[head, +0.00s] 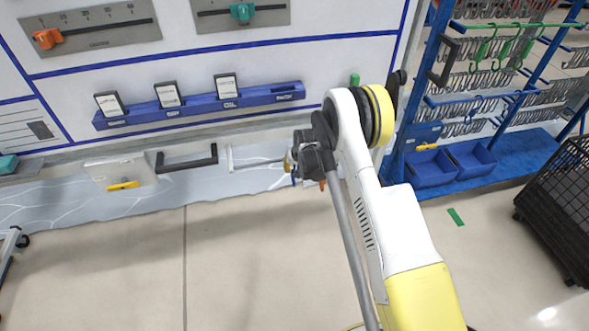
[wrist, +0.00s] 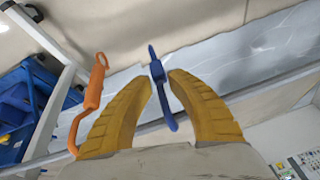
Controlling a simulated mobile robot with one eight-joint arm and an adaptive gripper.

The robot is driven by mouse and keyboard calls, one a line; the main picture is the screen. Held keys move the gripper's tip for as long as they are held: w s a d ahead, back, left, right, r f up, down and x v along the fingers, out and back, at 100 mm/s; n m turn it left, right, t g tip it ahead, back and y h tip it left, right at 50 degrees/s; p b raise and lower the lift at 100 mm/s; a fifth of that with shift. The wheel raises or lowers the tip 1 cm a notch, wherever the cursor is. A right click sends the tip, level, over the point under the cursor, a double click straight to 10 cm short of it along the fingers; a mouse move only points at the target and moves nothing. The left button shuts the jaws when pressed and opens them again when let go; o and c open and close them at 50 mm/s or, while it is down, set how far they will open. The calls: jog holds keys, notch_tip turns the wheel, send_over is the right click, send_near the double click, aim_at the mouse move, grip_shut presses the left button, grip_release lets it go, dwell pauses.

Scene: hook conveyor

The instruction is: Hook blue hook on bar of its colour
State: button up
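The blue hook (wrist: 158,72) stands between the tips of my yellow gripper fingers (wrist: 160,78) in the wrist view, very close to both. I cannot tell if they press on it. In the head view my gripper (head: 298,165) is small and dark, near the wall, with a bit of blue at its underside. An orange hook (wrist: 95,88) is just left of my left finger in the wrist view. A blue bar (head: 470,98) crosses the blue rack at the right of the head view, with a blue hook shape hanging below it.
The blue rack (head: 432,75) holds several rows of grey hooks and green hooks (head: 508,45). Blue bins (head: 432,170) stand at its foot. A black mesh cart (head: 562,205) is at the far right. A blue wall shelf (head: 200,108) and a black handle (head: 187,163) are at left. The floor between is mostly clear.

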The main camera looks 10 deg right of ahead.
jog(key=shift+o, duration=0.3)
jog(key=v, duration=1.2)
